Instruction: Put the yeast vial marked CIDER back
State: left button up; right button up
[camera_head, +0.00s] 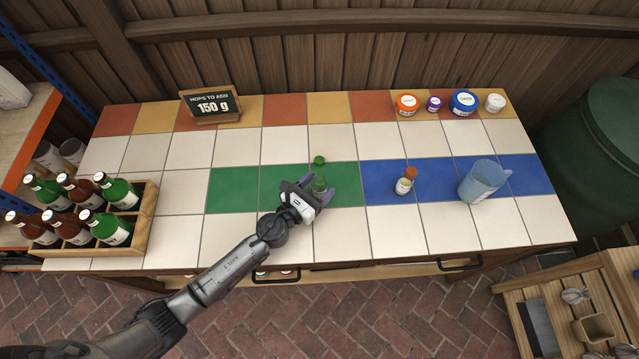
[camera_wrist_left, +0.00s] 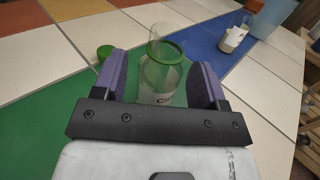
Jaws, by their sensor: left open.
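The yeast vial (camera_head: 319,185) is clear glass with a green ring at its neck and stands on the green tiles. In the left wrist view the vial (camera_wrist_left: 161,70) is between my open left fingers, with gaps at both sides; its white label shows only partly, starting with "CI". My left gripper (camera_head: 311,189) is open around it; it also shows in the left wrist view (camera_wrist_left: 163,80). A green cap (camera_head: 319,160) lies on the tile just behind the vial, and in the left wrist view the cap (camera_wrist_left: 105,52) is left of it. My right gripper is out of view.
An orange-capped bottle (camera_head: 405,181) and a blue jug (camera_head: 484,180) stand on the blue tiles. Several lidded tubs (camera_head: 463,103) line the back right. A "150 g" sign (camera_head: 211,105) stands at the back left, and a wooden bottle crate (camera_head: 143,222) at the left.

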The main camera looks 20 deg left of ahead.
pick_arm(q)
jog(key=v, duration=0.5)
jog(key=b+v, duration=0.1)
jog(key=v, duration=0.4)
jog(key=shift+f, duration=0.2)
jog(key=shift+s+a+r, duration=0.1)
jog(key=shift+s+a, duration=0.2)
jog(key=shift+s, duration=0.3)
